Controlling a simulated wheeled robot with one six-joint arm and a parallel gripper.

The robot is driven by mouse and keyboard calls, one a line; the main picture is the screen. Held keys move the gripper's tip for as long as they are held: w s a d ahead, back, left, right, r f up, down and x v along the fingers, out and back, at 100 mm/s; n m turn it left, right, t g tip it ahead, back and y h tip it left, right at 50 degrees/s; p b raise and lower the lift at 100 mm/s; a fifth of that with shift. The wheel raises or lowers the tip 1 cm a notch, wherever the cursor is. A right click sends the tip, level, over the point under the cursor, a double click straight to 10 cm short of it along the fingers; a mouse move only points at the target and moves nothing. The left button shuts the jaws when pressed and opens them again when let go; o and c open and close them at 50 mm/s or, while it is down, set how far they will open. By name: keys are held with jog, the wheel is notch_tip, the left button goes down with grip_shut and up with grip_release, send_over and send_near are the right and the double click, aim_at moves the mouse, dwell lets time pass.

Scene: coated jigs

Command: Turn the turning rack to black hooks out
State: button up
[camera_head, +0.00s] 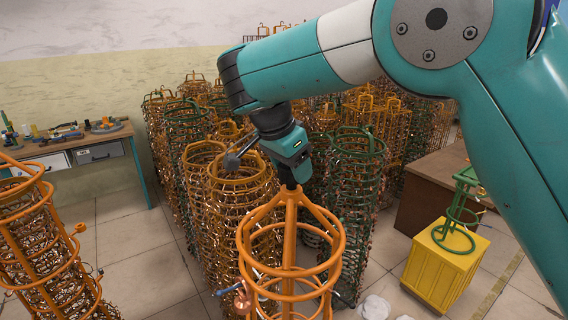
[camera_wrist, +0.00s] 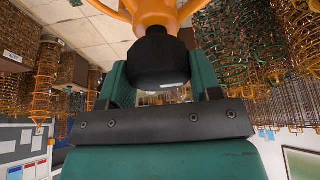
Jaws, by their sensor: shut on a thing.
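The turning rack (camera_head: 292,240) is an orange frame of rings and uprights, standing upright at the front centre in the head view. Its top post ends in a black knob, which fills the middle of the wrist view (camera_wrist: 158,62). My gripper (camera_head: 290,178) comes down from above and is shut on this knob; its teal fingers (camera_wrist: 160,78) stand on either side. A blue-tipped hook and a copper-coloured piece (camera_head: 241,298) stick out at the rack's lower left. Black hooks cannot be made out, and the rack's lower part is cut off by the frame.
Tall orange and green wire racks (camera_head: 240,200) crowd behind and left. Another orange rack (camera_head: 45,240) stands at far left. A workbench (camera_head: 75,145) holds tools. A yellow box (camera_head: 445,262) with a green frame is at right. White lumps (camera_head: 375,307) lie on the floor.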

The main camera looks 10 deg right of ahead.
jog(key=shift+w+r+m, duration=0.1)
jog(key=shift+m, duration=0.4)
jog(key=o, duration=1.3)
jog(key=shift+p, duration=0.3)
